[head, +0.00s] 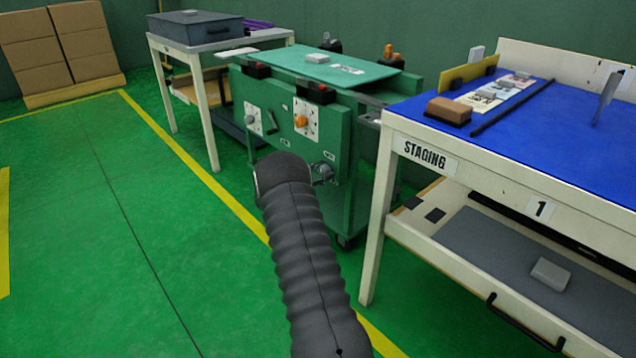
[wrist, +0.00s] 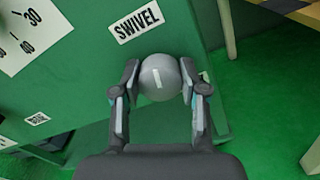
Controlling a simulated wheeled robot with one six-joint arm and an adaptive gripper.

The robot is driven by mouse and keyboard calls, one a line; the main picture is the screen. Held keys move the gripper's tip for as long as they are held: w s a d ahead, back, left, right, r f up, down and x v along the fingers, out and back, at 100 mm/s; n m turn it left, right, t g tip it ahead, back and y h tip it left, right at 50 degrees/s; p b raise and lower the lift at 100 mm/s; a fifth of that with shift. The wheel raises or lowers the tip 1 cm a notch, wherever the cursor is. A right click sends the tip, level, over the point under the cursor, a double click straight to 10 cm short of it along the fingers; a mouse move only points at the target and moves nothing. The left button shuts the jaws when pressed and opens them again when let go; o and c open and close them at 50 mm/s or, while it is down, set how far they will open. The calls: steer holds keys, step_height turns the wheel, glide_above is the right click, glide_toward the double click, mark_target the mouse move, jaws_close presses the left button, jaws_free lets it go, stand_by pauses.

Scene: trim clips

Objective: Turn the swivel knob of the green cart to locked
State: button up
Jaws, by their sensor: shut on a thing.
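The green cart (head: 352,162) stands in the middle of the head view, between two tables. In the wrist view, the swivel knob (wrist: 160,82) is a round grey knob with a white bar mark, tilted slightly from upright. It sits below a "SWIVEL" label (wrist: 141,19) on the green panel. My gripper (wrist: 160,90) is shut on the knob, one finger on each side. In the head view, my arm reaches to the cart's lower front, and the knob (head: 322,172) is partly hidden behind it. No locked mark can be read near the knob.
The staging table (head: 424,152) with a blue top stands close on the right. A white-legged table (head: 205,110) stands at the left behind. The cart front also has a dial with an orange knob (head: 301,121) and another with a grey lever. Green floor is clear at left.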

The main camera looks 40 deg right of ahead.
steer(key=m+b, duration=0.3)
steer(key=b, duration=0.2)
steer(key=shift+s+d+f+m+b, duration=0.15)
steer(key=shift+s+f+m+b, duration=0.05)
steer(key=shift+f+m+b, duration=0.2)
steer(key=m+b, duration=0.2)
steer(key=shift+r+m, duration=0.25)
steer(key=shift+m, duration=0.15)
steer(key=m, duration=0.3)
steer(key=shift+r+m, duration=0.1)
steer(key=shift+m, duration=0.2)
steer(key=m, duration=0.4)
steer(key=shift+m, duration=0.3)
steer(key=o, duration=1.1)
steer(key=shift+s+d, duration=0.1)
steer(key=shift+o, duration=0.2)
steer(key=shift+a, duration=0.2)
steer(key=shift+a, duration=0.15)
